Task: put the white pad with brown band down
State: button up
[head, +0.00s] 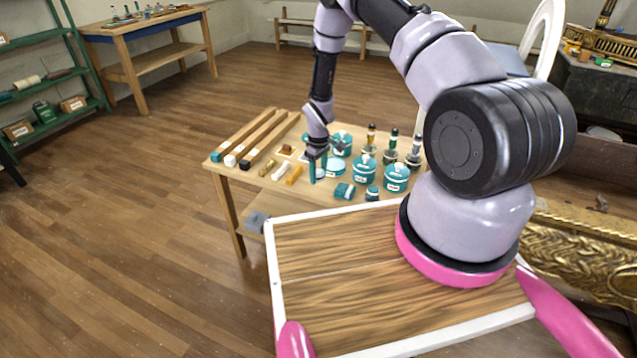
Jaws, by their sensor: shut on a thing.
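My gripper (317,168) is low over the small wooden table, among the jars and small items, with its fingers pointing down. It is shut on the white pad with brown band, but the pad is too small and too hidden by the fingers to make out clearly. I cannot tell whether the pad touches the tabletop (245,192).
Long bars with coloured ends (243,137) lie at the table's left. Teal jars (396,178) and dark-capped bottles (392,142) stand close on the right. Small white and orange pieces (293,175) lie in front. Bare tabletop shows at the front left.

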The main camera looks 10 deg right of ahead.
aim_at(319, 188)
jog(key=shift+d+f, duration=0.1)
jog(key=shift+f, duration=1.85)
jog(key=shift+f, duration=0.1)
jog(key=o, duration=1.4)
jog(key=shift+o, duration=0.2)
notch_tip(319, 188, up, 12)
jog(key=shift+r, duration=0.2)
